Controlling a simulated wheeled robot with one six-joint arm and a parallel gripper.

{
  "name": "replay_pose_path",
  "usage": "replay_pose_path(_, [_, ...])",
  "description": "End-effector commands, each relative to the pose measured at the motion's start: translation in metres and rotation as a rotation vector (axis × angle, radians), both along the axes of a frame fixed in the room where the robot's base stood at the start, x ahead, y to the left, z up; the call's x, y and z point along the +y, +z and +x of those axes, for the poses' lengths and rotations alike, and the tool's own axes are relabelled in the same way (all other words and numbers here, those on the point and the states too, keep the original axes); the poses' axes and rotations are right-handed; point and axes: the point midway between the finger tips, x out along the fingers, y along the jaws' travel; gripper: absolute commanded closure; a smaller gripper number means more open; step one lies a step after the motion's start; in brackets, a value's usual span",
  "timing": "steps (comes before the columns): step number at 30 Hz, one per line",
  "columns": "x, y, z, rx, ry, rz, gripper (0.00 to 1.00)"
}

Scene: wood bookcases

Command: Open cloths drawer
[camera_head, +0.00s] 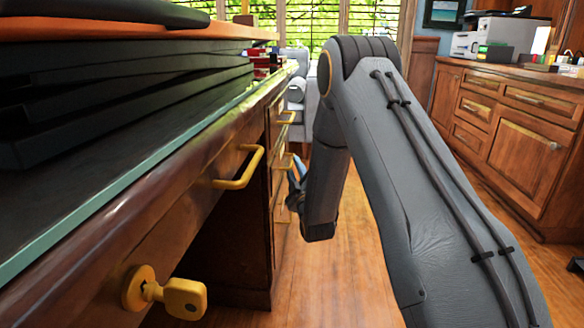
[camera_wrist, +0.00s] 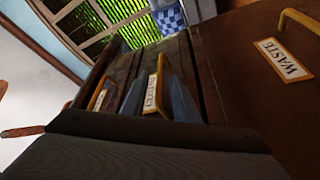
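The desk's drawer stack (camera_head: 278,150) stands left of my arm in the head view, with brass handles on its fronts. The wrist view shows these fronts turned on their side. A white label (camera_wrist: 151,95) sits on a middle front, too blurred to read surely, with a brass handle (camera_wrist: 159,66) beside it. My gripper (camera_wrist: 156,95) has its two blue-grey fingers apart, one on each side of that label and handle. Whether they touch the handle is unclear. In the head view my gripper (camera_head: 296,182) is mostly hidden behind my arm. The drawers look closed.
Another drawer, labelled WASTE (camera_wrist: 283,60), is at the right of the wrist view. A brass key (camera_head: 180,297) juts from the near desk front, below a long handle (camera_head: 243,168). A cabinet (camera_head: 515,140) stands at the right. Wooden floor (camera_head: 330,285) is clear between them.

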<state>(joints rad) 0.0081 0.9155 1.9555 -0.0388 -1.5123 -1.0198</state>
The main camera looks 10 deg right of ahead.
Motion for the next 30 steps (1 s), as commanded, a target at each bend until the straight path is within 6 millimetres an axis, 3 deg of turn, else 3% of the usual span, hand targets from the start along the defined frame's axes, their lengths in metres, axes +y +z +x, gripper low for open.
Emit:
replay_pose_path(6, [0.001,0.005,0.027,-0.001,0.0,0.0,0.73])
replay_pose_path(17, [0.001,0.007,0.033,0.001,0.001,0.001,0.73])
replay_pose_path(23, [0.001,0.007,0.033,0.001,0.001,0.001,1.0])
replay_pose_path(30, [0.001,0.007,0.033,0.001,0.0,0.001,1.0])
